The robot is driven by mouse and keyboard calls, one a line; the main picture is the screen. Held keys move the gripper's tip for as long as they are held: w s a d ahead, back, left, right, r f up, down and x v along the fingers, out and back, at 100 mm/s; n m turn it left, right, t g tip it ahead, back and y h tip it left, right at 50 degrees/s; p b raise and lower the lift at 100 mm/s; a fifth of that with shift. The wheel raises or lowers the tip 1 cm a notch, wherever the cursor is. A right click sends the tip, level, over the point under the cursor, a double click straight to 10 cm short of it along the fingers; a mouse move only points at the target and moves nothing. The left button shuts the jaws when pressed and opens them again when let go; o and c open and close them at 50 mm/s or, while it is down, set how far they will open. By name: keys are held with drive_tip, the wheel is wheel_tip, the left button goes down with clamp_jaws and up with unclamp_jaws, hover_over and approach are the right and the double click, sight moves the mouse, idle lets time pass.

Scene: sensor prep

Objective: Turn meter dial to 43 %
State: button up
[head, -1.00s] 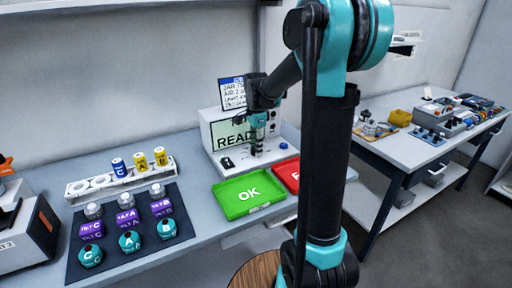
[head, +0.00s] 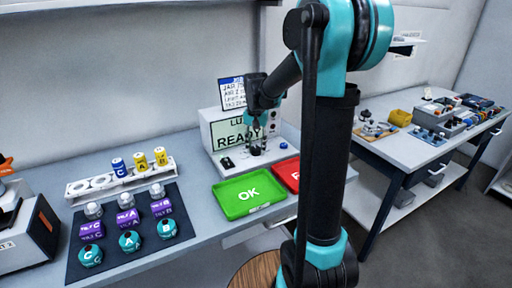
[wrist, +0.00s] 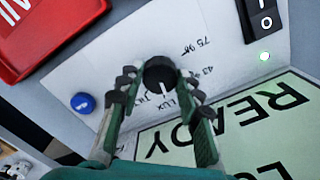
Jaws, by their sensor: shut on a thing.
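The meter (head: 206,130) is a white box with a pale green screen reading READY, on the bench in the head view. Its black round dial (wrist: 159,71) shows in the wrist view, with a short white mark pointing toward the bottom of the picture. Printed labels around it include 43 % on the right and 75 % farther up. My gripper (wrist: 161,88) has one finger on each side of the dial and is shut on it. In the head view, my gripper (head: 257,147) is at the meter's front, and the dial is too small to make out.
A green OK tray (head: 231,211) and a red tray (head: 283,172) lie in front of the meter. A blue button (wrist: 83,103) and a black rocker switch (wrist: 265,20) sit on the panel. Several sensors stand on a dark mat (head: 85,269) at left.

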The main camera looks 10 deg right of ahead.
sight(256, 148)
drive_tip(key=n, duration=1.3)
drive_tip(key=shift+n, duration=0.4)
idle(0.3)
drive_tip(key=o, duration=1.2)
drive_tip(key=shift+c, duration=0.2)
wheel_tip(256, 148, up, 12)
